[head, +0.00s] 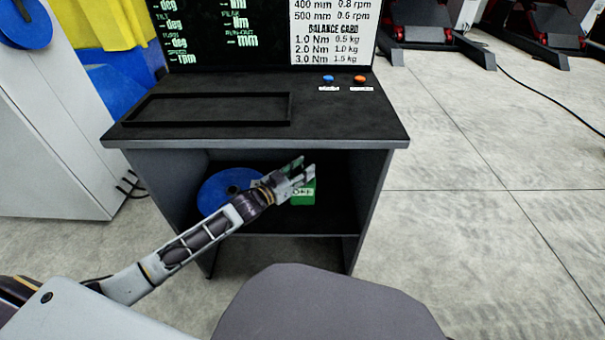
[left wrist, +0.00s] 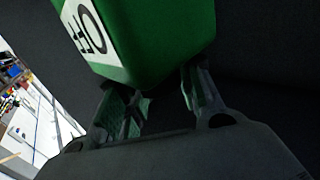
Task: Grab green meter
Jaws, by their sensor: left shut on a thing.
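The green meter (head: 308,198) is a small green box with a white label, on the shelf under the black-topped bench. My left gripper (head: 300,172) reaches into the shelf space from the left and is shut on it. In the left wrist view the green meter (left wrist: 165,40) fills the upper middle, with its white label to the left. The fingers of my left gripper (left wrist: 150,105) are at its near end, one on each side. The fingertips are partly hidden by the box. My right gripper is not in view.
A blue disc (head: 228,188) is on the same shelf, left of the meter, partly behind my arm. The bench top (head: 350,120) overhangs the shelf and carries an empty black tray (head: 205,122) and two buttons. Side panels close the shelf left and right.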

